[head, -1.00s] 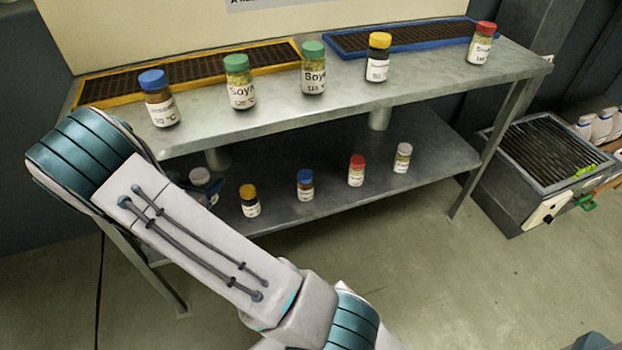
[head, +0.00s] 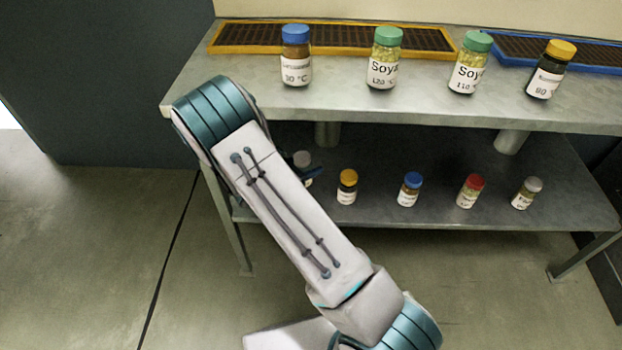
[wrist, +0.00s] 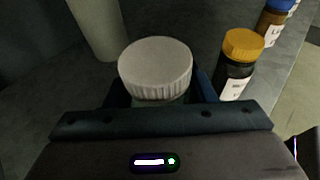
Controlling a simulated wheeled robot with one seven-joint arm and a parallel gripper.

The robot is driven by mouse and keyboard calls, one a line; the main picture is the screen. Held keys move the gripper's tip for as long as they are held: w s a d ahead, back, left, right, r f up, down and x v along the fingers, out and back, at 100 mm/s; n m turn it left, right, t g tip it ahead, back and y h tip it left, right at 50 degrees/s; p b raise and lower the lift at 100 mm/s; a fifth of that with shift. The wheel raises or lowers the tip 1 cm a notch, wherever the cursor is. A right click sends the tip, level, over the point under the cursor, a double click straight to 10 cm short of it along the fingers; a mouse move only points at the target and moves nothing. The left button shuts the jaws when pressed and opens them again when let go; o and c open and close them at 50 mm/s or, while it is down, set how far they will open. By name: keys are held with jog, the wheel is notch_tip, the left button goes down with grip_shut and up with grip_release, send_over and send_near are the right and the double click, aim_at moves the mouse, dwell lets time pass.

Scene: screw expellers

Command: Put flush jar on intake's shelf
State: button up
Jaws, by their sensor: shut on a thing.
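My gripper (wrist: 157,98) is shut on a jar with a white ribbed lid (wrist: 155,68) in the wrist view. Its label and contents are hidden by the gripper. In the head view this jar's pale lid (head: 302,158) shows just right of my arm, at the left end of the lower shelf (head: 440,212). I cannot tell whether it touches the shelf or is lifted. A yellow-lidded jar (head: 348,187) stands close to its right and also shows in the wrist view (wrist: 238,62). No label reading "flush" is legible, and no intake is identifiable.
Blue-lidded (head: 410,190), red-lidded (head: 470,191) and grey-lidded (head: 526,194) jars stand further right on the lower shelf. The tabletop (head: 330,100) above carries several larger jars and two framed grates. A pale post (wrist: 97,28) stands behind the held jar. Floor to the left is clear.

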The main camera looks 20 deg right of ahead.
jog(key=shift+f+b, duration=0.7)
jog(key=shift+f, duration=1.45)
jog(key=shift+f, duration=0.1)
jog(key=o, duration=1.2)
jog(key=p+v, duration=0.3)
jog(key=v, duration=0.9)
